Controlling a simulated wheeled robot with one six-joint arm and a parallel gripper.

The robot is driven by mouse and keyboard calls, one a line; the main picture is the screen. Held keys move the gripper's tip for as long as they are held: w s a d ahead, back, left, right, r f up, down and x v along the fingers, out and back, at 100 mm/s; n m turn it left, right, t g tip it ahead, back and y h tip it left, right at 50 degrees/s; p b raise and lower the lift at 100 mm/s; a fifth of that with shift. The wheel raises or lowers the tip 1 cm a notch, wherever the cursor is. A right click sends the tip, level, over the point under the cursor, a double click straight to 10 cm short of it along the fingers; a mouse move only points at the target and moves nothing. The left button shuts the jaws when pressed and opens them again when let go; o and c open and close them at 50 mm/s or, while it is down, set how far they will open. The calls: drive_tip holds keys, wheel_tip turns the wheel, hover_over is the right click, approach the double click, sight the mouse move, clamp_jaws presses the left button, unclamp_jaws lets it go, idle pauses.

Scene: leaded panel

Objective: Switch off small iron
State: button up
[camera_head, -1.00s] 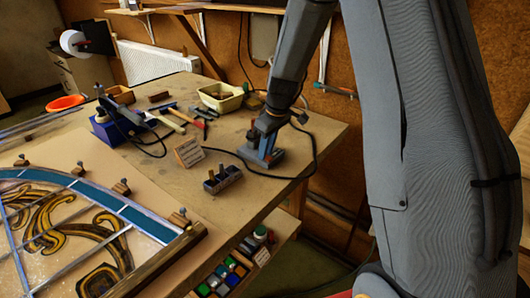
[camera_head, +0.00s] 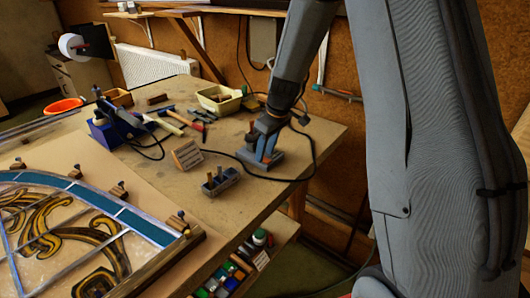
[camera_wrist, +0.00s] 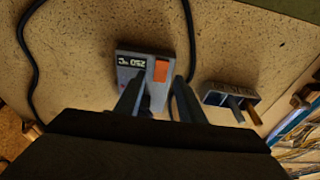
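A small grey control box (camera_wrist: 138,64) lies on the bench, with a display reading 250 °C upside down and an orange switch (camera_wrist: 161,70). In the head view the box (camera_head: 274,160) sits near the bench's right end, partly hidden by my gripper (camera_head: 262,146). In the wrist view my gripper (camera_wrist: 160,82) has its two fingers apart, over the near edge of the box, with the switch seen between and beyond them. Nothing is held. Whether a fingertip touches the box cannot be told. A blue stand with an iron (camera_head: 117,122) is farther left on the bench.
A black cable loops around the box. A grey holder with pegs (camera_head: 221,181) and a small lettered wooden sign (camera_head: 187,155) stand left of it. Hand tools and a cream tray (camera_head: 219,98) lie behind. The leaded panel (camera_head: 90,230) fills the front left.

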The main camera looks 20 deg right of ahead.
sight(270, 162)
drive_tip(key=b+v, duration=0.1)
drive_tip(key=v, duration=0.6)
drive_tip(key=shift+b, duration=0.4)
